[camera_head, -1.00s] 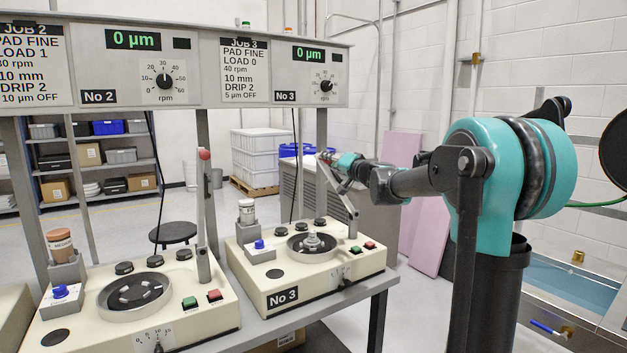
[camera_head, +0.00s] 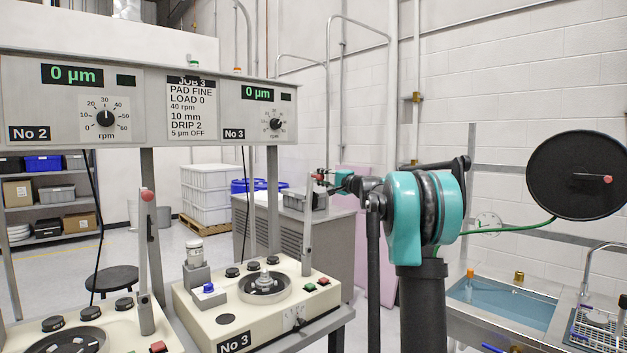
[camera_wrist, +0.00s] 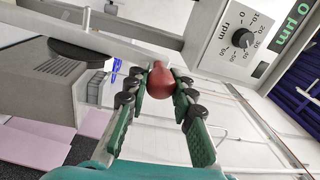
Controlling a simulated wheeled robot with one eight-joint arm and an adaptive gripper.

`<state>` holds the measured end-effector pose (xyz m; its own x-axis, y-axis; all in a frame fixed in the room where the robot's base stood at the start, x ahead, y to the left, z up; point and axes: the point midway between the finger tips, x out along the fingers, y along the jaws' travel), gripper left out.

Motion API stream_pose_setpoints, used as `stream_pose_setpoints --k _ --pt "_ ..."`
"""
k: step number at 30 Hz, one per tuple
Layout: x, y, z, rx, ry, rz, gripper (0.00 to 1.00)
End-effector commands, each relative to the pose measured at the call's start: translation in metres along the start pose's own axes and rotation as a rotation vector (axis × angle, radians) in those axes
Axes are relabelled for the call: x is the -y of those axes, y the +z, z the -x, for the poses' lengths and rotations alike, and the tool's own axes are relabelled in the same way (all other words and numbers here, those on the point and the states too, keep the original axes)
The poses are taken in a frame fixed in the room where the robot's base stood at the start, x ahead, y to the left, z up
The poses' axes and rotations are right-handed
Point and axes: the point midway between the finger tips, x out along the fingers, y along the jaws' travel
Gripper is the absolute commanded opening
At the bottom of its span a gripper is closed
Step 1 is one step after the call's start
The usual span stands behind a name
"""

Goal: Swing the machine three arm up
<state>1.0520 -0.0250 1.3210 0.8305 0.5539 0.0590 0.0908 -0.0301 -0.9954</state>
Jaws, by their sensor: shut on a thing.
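Machine three (camera_head: 262,303) is the cream unit labelled No 3, with a round plate (camera_head: 264,288) and a small fixture on it. Its grey arm (camera_head: 308,230) stands close to upright at the back right of the unit, much like machine two's arm. My gripper (camera_head: 322,178) is at the top of this arm, reaching in from the right. In the wrist view my green fingers are shut on the arm's red knob (camera_wrist: 160,80). The grey bar (camera_wrist: 110,45) runs away from the knob there.
Machine two (camera_head: 75,335) stands to the left with its own upright arm (camera_head: 146,262). The display panel (camera_head: 145,98) hangs above both, reading 0 µm. A sink (camera_head: 505,300) and a round black disc (camera_head: 578,175) are at the right.

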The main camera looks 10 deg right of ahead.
Motion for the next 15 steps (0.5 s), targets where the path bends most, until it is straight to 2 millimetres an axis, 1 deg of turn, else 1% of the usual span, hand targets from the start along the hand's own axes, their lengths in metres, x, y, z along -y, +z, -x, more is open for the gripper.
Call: stream_pose_setpoints --k 4,15 --pt "-0.0008 -0.0061 -0.0003 -0.002 0.000 -0.019 0.00" --pt "-0.0011 -0.0091 0.0001 -0.007 0.000 -0.023 0.00"
